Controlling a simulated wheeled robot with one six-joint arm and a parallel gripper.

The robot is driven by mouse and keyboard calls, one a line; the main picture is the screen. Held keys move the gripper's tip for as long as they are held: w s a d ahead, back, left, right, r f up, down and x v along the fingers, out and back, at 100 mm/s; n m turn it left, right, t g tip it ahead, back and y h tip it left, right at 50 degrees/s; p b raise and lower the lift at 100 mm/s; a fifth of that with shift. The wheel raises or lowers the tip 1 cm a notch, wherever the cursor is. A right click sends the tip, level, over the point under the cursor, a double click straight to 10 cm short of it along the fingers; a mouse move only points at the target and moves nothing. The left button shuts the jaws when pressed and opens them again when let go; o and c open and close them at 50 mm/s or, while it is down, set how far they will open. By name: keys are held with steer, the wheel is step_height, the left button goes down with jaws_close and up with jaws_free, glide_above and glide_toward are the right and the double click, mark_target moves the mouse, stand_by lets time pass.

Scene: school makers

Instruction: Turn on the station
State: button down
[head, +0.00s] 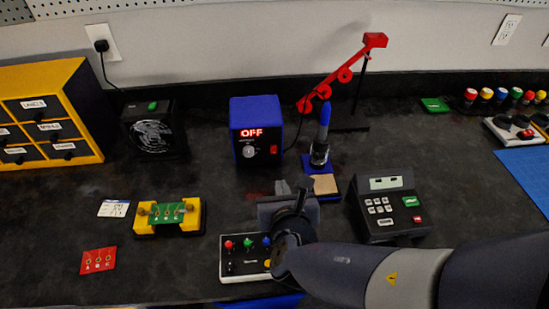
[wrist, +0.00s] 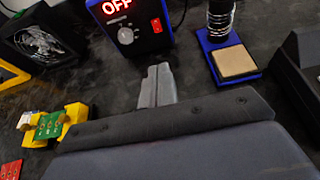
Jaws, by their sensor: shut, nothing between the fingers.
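The blue station (head: 256,130) stands at the back middle of the bench. Its red display (head: 251,133) reads OFF. A pale round knob (head: 249,152) is on its lower front, with a red switch (head: 273,149) to the right of it. In the wrist view the display (wrist: 117,8), knob (wrist: 126,36) and red switch (wrist: 156,25) show at the top. My gripper (wrist: 157,84) is shut and empty, in front of the station and apart from it. In the head view my arm hides much of the gripper.
A soldering iron in its holder (head: 320,150) and a tan sponge (head: 326,185) stand right of the station. A black fan (head: 154,130) is to the left. A yellow board holder (head: 168,217), a button box (head: 240,269) and a keypad device (head: 389,207) are nearer the front.

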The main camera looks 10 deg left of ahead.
steer(key=b, duration=0.2)
glide_toward(274, 153)
steer(key=x, duration=0.5)
steer(key=shift+f, duration=0.3)
steer(key=shift+w+a, duration=0.2)
steer(key=shift+w, duration=0.45)
steer(key=shift+f, duration=0.1)
